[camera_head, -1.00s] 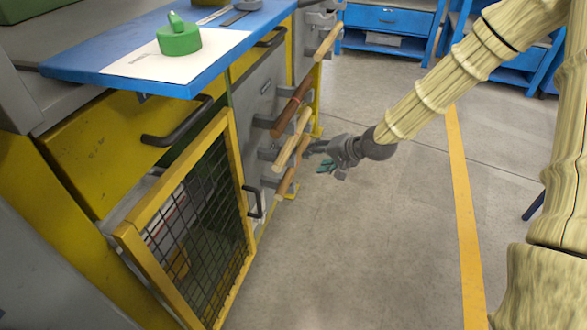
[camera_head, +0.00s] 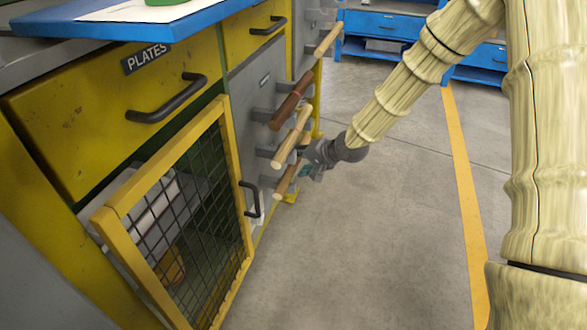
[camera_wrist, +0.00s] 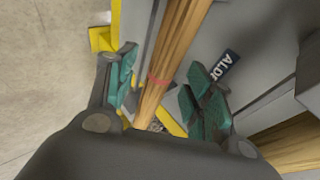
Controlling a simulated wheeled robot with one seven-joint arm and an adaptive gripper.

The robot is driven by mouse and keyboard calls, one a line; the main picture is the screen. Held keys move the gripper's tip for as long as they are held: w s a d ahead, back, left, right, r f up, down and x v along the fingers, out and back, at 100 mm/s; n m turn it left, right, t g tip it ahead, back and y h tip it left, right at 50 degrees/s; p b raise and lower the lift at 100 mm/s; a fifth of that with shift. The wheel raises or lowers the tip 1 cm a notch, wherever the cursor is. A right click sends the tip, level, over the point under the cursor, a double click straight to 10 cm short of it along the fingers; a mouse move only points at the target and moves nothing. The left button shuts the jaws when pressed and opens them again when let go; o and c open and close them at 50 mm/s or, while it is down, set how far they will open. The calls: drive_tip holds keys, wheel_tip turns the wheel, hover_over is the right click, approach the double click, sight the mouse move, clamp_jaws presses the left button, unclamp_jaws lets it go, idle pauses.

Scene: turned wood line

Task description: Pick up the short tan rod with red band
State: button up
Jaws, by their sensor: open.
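The short tan rod with red band (camera_wrist: 178,47) runs between the fingers of my gripper (camera_wrist: 163,88) in the wrist view, with gaps on both sides. Its red marking shows near the fingertips. My gripper is open, its teal pads either side of the rod. In the head view, what appears to be the same rod (camera_head: 286,182) is the lowest on the rack, and my gripper (camera_head: 306,167) is at its far part, hiding some of it. The red band cannot be made out there.
Above it are a longer pale rod (camera_head: 291,138), a dark brown rod (camera_head: 291,101) and a top pale rod (camera_head: 327,41). Another rod (camera_wrist: 290,146) lies close at right in the wrist view. A yellow mesh door (camera_head: 238,200) stands open nearby. The floor (camera_head: 360,240) is clear.

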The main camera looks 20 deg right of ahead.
drive_tip(key=shift+w+a+f, duration=0.1)
drive_tip(key=shift+w, duration=0.1)
clamp_jaws()
idle(0.3)
